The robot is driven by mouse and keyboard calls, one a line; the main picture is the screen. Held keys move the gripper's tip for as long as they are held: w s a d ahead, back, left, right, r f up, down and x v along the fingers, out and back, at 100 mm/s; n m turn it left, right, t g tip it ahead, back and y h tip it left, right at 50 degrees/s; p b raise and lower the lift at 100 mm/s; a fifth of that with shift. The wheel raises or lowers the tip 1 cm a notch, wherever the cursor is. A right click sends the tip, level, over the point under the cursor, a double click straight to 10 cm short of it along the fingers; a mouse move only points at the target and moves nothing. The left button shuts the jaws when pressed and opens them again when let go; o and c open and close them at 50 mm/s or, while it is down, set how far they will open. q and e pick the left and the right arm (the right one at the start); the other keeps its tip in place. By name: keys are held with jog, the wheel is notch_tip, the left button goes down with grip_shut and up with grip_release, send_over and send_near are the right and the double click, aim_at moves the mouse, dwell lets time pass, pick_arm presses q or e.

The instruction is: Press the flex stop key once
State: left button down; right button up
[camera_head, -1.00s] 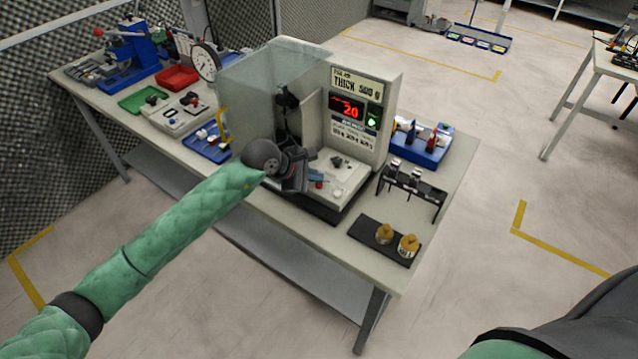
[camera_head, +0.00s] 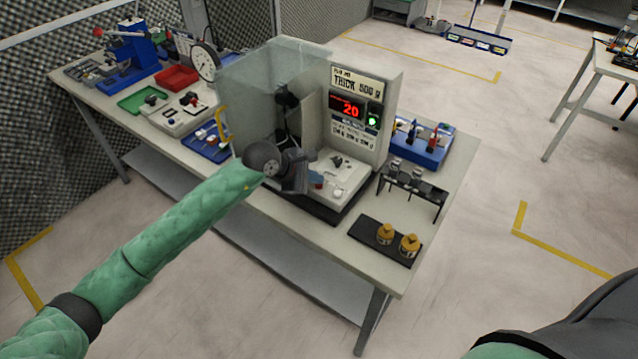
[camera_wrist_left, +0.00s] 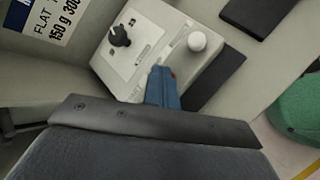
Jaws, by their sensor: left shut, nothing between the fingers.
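The tester (camera_head: 367,95) stands on the table with a lit red display reading 20. Its low front deck (camera_head: 335,170) carries a black knob (camera_wrist_left: 120,35) and a white round knob (camera_wrist_left: 197,41), which also shows in the head view (camera_head: 337,191). My left gripper (camera_head: 316,180) is shut and empty, its blue fingertips over the deck's front, left of the white knob. In the left wrist view, a sliver of a red key (camera_wrist_left: 173,75) shows at the fingertips' edge; the fingers hide the rest. I cannot read its label or tell whether they touch it.
A clear shield (camera_head: 250,90) stands at the tester's left. A black rack (camera_head: 412,182) and a dark tray with yellow-topped weights (camera_head: 385,233) are to its right. A blue tray (camera_head: 210,140) lies left of the tester. The table's front edge is close under my left arm.

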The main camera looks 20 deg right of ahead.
pick_arm(q)
jog(key=shift+f, duration=0.15)
dwell(0.5)
jog(key=shift+r, duration=1)
notch_tip(320, 180, up, 5)
dwell(0.3)
dwell(0.7)
